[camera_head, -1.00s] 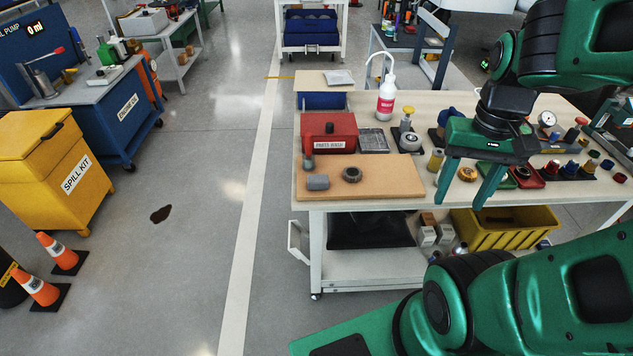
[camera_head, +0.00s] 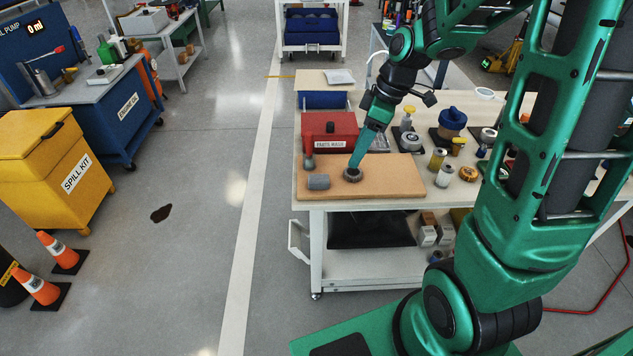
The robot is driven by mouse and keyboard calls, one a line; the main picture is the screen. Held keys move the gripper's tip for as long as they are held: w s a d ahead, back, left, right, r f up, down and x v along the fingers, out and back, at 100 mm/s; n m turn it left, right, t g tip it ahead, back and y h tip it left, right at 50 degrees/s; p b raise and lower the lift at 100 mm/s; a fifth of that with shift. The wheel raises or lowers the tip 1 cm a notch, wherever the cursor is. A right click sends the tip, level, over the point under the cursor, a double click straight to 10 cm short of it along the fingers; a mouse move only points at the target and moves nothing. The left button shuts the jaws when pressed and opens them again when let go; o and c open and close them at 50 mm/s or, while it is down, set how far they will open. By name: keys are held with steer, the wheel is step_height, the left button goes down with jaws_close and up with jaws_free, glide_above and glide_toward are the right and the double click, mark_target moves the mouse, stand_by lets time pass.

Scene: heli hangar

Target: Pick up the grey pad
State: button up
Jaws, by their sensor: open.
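A small grey block-like pad (camera_head: 318,181) lies on the left part of the tan board (camera_head: 400,189), near the front of the workbench. A dark round ring-shaped part (camera_head: 352,175) lies just right of it. My gripper (camera_head: 355,165) points down at this round part, with its fingertips at or just above it. The gripper is open, seen nearly edge-on, so I cannot tell whether the fingers touch or straddle the part. The pad is apart from the fingers, to their left.
A red parts wash box (camera_head: 330,132) stands behind the board, with a red-topped grey item (camera_head: 309,153) beside it. Several cans and bottles stand to the right, including a yellow-topped bottle (camera_head: 407,118).

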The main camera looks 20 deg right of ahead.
steer(key=w+a+f+n+y, duration=0.1)
steer(key=w+a+f+n, duration=0.2)
steer(key=w+a+n, duration=0.15)
glide_above(320, 177)
steer(key=s+d, duration=0.1)
steer(key=d, duration=0.1)
steer(key=shift+m, duration=0.35)
steer(key=f, duration=0.4)
steer(key=shift+s+a+f, duration=0.15)
steer(key=shift+a+f, duration=0.05)
steer(key=shift+f, duration=0.15)
steer(key=shift+w+d+x, duration=0.1)
steer(key=shift+x, duration=1.2)
steer(key=shift+w+d+x, duration=0.1)
steer(key=shift+w+x, duration=0.05)
steer(key=shift+x, duration=1.15)
steer(key=shift+c, duration=0.3)
steer(key=shift+d, duration=0.1)
steer(key=c, duration=1.1)
steer(key=shift+c, duration=0.2)
step_height(320, 177, up, 28)
